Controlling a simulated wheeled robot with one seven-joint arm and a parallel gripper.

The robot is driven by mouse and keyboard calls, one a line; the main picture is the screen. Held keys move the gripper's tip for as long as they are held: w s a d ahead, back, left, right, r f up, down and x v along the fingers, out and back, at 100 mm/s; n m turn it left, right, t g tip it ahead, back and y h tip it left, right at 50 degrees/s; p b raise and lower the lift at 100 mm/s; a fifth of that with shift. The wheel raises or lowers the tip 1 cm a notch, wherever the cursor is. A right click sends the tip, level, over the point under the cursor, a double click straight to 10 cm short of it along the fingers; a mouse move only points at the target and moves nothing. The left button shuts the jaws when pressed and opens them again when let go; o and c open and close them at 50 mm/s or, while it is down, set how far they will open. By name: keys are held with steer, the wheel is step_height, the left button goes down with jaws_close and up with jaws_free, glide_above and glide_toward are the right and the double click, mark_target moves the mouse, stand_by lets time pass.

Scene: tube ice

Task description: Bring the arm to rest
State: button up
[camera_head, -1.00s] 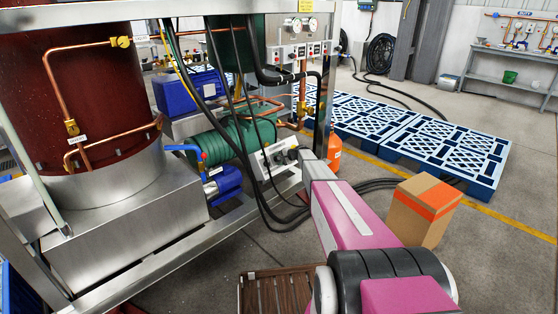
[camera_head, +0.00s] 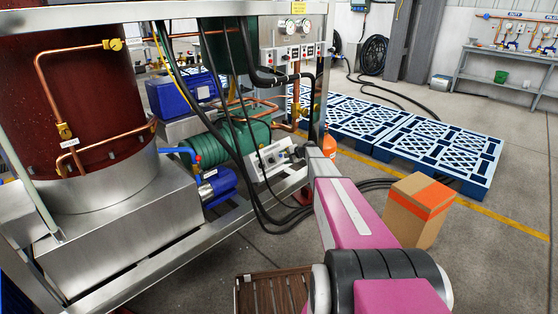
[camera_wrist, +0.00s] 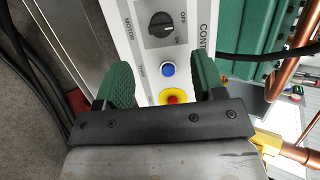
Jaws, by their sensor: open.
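My gripper (camera_wrist: 160,85) shows in the wrist view with its two green fingers apart and nothing between them but the view of a control box. The white control box (camera_wrist: 140,40) carries a black rotary switch (camera_wrist: 161,24), a blue button (camera_wrist: 168,69) and a red button on a yellow base (camera_wrist: 172,97), partly hidden by my gripper's black bar. In the head view my pink arm reaches toward the control box (camera_head: 274,158) on the machine frame. My gripper's fingers cannot be made out there.
The metal machine frame (camera_head: 150,262) holds a green compressor (camera_head: 245,136), blue motors and copper pipes close to my arm. Black hoses hang beside it. A cardboard box (camera_head: 410,225) stands right of my arm. A slatted wooden pallet (camera_head: 268,292) lies in front. Blue pallets (camera_head: 440,150) lie behind.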

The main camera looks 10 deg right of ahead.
steer(key=shift+v, duration=0.95)
steer(key=s+a+r+n+g+h, duration=0.1)
steer(key=s+a+n+g+h, duration=0.1)
steer(key=s, duration=1.5)
steer(key=s+a+r+n+g+h, duration=0.2)
steer(key=s+a+n+h, duration=0.1)
steer(key=s, duration=1.4)
steer(key=s+a+r+n+g+h, duration=0.1)
steer(key=s+a+n+g+h, duration=0.1)
steer(key=s, duration=1.5)
steer(key=shift+s+a+r+n+g+h, duration=0.2)
steer(key=shift+n+g+h, duration=0.4)
steer(key=shift+n+h, duration=0.5)
